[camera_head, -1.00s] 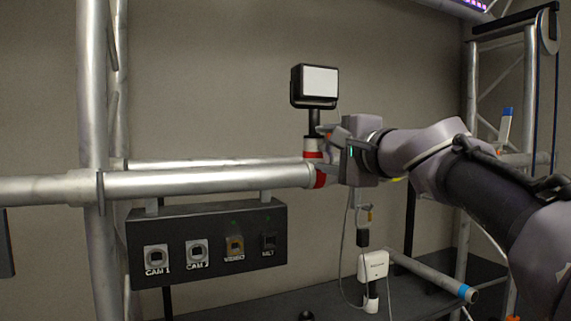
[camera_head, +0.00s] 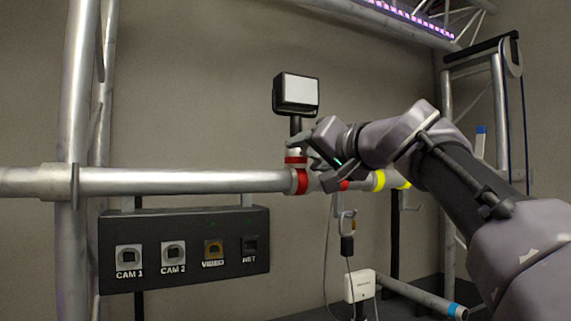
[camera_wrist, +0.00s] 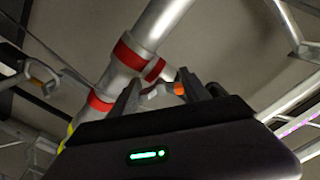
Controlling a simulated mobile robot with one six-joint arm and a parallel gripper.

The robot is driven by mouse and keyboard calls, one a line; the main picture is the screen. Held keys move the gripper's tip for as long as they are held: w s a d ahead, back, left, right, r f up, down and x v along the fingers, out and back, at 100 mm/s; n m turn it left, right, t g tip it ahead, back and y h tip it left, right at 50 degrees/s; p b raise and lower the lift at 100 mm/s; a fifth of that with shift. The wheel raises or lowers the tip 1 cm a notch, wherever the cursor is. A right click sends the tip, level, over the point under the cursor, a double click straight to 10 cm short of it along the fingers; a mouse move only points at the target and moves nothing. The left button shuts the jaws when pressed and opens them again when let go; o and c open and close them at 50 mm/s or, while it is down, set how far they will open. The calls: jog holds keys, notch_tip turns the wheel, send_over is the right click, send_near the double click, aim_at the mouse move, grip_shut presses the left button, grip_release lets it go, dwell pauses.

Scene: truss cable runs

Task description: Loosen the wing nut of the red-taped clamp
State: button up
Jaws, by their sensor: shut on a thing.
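The red-taped clamp (camera_head: 300,176) sits on the horizontal silver pipe, with red bands beside and above it. In the wrist view, red tape (camera_wrist: 129,52) wraps the pipe near my fingers. My gripper (camera_head: 317,150) is at the right of the clamp, tilted, and partly hides it in the head view. In the wrist view, my gripper (camera_wrist: 168,93) has its two dark fingers around a small light grey piece with an orange part (camera_wrist: 180,88), which looks like the wing nut. The fingers hide much of it.
A black box with a pale face (camera_head: 297,93) stands on a post above the clamp. A yellow-taped spot (camera_head: 379,180) is further right on the pipe. A black connector panel (camera_head: 185,252) hangs below left.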

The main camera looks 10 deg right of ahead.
jog(key=n+b, duration=0.2)
jog(key=n, duration=0.3)
jog(key=shift+d, duration=0.15)
jog(key=shift+n, duration=0.3)
dwell(0.4)
jog(key=o, duration=1.4)
jog(key=shift+f, duration=0.1)
